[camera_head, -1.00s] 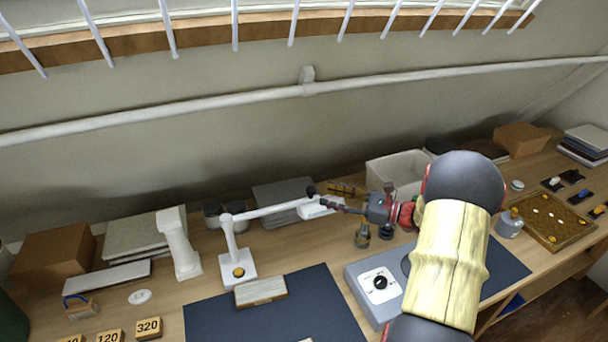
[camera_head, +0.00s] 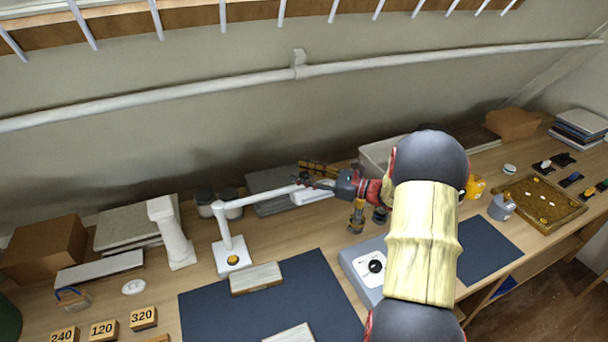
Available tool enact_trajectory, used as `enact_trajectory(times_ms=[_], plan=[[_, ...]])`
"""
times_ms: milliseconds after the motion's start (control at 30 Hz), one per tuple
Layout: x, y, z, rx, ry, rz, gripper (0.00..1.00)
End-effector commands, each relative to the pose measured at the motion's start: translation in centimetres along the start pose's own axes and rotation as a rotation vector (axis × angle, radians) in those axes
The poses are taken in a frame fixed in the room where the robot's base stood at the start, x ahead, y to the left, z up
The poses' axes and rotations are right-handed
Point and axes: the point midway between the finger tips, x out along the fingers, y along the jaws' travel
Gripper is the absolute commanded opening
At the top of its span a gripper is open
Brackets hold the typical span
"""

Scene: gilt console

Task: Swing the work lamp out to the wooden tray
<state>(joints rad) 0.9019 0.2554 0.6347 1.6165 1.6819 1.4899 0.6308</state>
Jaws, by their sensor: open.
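The white work lamp stands on a square base (camera_head: 232,257) with a yellow button. Its arm reaches right to a flat white head (camera_head: 312,196) above the bench, left of the pale bin. My gripper (camera_head: 308,184) is open at the outer end of the lamp arm, just above and behind the head. Its dark fingers overlap the arm's end, and I cannot tell whether they touch it. The wooden tray (camera_head: 575,211) lies at the far right of the bench with several small pale and yellow pieces in it.
A grey box with a dial (camera_head: 364,270) stands below my arm, with brass fittings (camera_head: 357,217) behind it. A dark blue mat (camera_head: 225,305) with a pale block (camera_head: 256,278) lies in front of the lamp. A grey cylinder (camera_head: 501,207) stands left of the tray.

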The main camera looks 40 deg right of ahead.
Motion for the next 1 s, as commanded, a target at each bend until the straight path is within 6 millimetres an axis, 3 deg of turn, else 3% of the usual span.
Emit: enact_trajectory(times_ms=[733,1000], plan=[[-0.04,0.00,-0.02,0.000,0.001,0.000,0.01],[-0.04,0.00,-0.02,0.000,0.001,0.000,0.00]])
